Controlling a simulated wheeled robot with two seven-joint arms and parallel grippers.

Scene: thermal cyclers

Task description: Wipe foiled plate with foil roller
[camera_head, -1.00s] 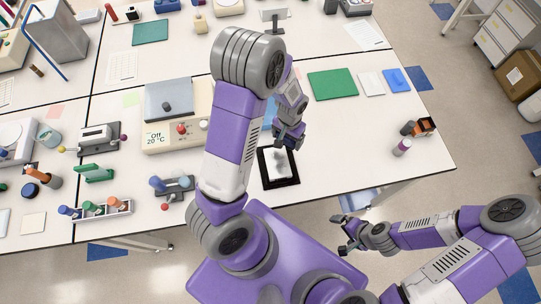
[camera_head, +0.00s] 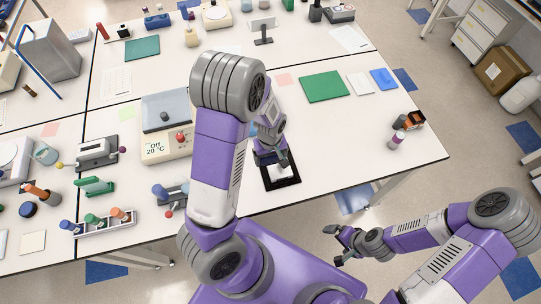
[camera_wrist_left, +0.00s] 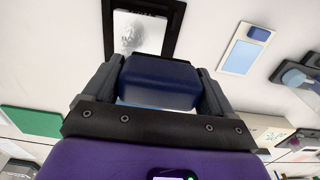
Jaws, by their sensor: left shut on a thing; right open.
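The foiled plate (camera_head: 281,174) is a bright silvery rectangle inside a black frame (camera_head: 282,187) near the table's front edge. It also shows at the top of the left wrist view (camera_wrist_left: 138,33). My left gripper (camera_head: 273,158) is at the plate's back edge in the head view and hides part of it. In the left wrist view it is shut on a dark blue block, the foil roller (camera_wrist_left: 160,80). The roller appears just short of the plate; I cannot tell whether they touch. My right gripper (camera_head: 344,243) is open and empty, in front of the table.
A thermal cycler (camera_head: 165,128) reading "Off 20 °C" stands left of the plate. A green mat (camera_head: 324,87), a white pad and a blue pad lie behind to the right. Small bottles (camera_head: 397,140) stand near the right edge. The table right of the plate is clear.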

